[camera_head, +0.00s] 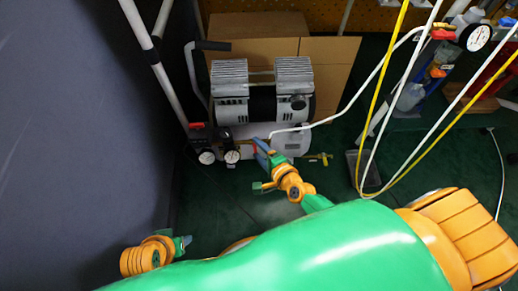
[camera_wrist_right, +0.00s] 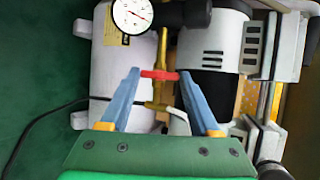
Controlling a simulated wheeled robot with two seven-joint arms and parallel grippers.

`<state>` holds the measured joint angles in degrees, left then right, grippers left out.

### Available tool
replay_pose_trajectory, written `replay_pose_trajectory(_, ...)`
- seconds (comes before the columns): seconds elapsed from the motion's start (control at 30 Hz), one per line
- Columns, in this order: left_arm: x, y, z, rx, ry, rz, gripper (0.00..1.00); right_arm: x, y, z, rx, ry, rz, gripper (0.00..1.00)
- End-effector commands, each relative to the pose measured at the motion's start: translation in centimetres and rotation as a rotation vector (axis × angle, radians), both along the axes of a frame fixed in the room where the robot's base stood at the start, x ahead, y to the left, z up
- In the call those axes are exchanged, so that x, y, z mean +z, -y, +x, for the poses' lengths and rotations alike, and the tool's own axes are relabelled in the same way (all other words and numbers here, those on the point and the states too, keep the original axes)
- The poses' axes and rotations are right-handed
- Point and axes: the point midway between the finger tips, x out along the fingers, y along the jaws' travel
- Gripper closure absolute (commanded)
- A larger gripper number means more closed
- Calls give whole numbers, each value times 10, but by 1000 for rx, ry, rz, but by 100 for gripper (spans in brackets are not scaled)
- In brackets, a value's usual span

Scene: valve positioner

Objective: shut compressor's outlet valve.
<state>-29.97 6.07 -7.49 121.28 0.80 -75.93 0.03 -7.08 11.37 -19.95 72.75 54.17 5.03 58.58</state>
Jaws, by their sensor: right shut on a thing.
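The compressor (camera_head: 262,100) stands on the floor at the back, with a silver twin-head motor over a white tank. The tank also shows in the right wrist view (camera_wrist_right: 112,65). The outlet valve's small red handle (camera_wrist_right: 160,75) sits on a brass fitting (camera_wrist_right: 162,48). My right gripper (camera_head: 263,150) is at the front of the tank, its blue fingers on either side of the handle. It is shut on the handle, whose ends meet the fingertips in the right wrist view. An orange and green part of my left arm (camera_head: 150,255) shows at lower left; its fingers are not clear.
Two gauges (camera_head: 206,157) (camera_head: 232,156) are at the tank's front left. A cardboard box (camera_head: 330,65) stands behind. White and yellow hoses hang at the right, above a dark bin (camera_head: 352,165). A grey panel (camera_head: 80,130) fills the left. Green floor is open in front.

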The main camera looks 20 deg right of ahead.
Motion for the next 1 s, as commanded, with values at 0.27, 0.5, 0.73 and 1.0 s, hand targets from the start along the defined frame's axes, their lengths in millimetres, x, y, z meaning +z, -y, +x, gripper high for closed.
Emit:
replay_pose_trajectory(0.27,0,0,0,0,0,0,50,0,-1,0,3,0,-1,21)
replay_pose_trajectory(0.5,0,0,0,1,0,0,50,0,0,0,1,-1,-1,7)
replay_pose_trajectory(0.73,-8,0,-1,-2,-8,2,50,6,2,-10,1,-2,-1,7)
replay_pose_trajectory(1.0,-46,-3,-12,-3,-37,11,50,26,11,-52,3,-3,-1,7)
